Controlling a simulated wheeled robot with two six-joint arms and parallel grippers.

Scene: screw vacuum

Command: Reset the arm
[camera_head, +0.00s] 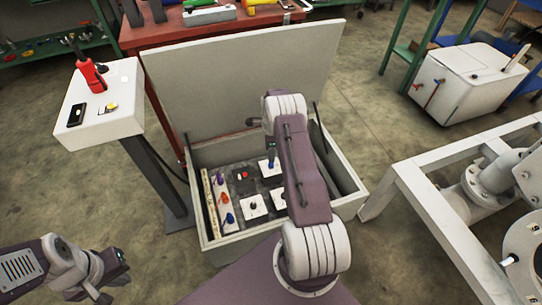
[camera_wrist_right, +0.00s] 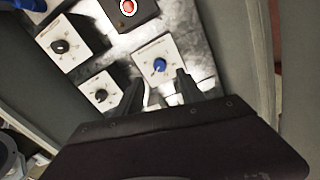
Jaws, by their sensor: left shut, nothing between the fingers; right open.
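My left gripper (camera_head: 118,262) is at the lower left of the head view, shut and empty, above the floor and away from the box. My right arm reaches over the open grey box (camera_head: 222,240) and hides part of its panel. In the right wrist view my right gripper (camera_wrist_right: 160,92) is open, its two dark fingers pointing at the panel. A white module with a blue knob (camera_wrist_right: 160,65) shows just beyond and between the fingertips; I cannot tell whether they touch. My right fingers are not clear in the head view.
The box lid (camera_head: 240,75) stands open behind. Other modules carry red, orange, blue and black knobs. A white pedestal (camera_head: 105,130) with a red handle stands left. A white pipe frame (camera_head: 420,205) stands close on the right. Floor around my left gripper is clear.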

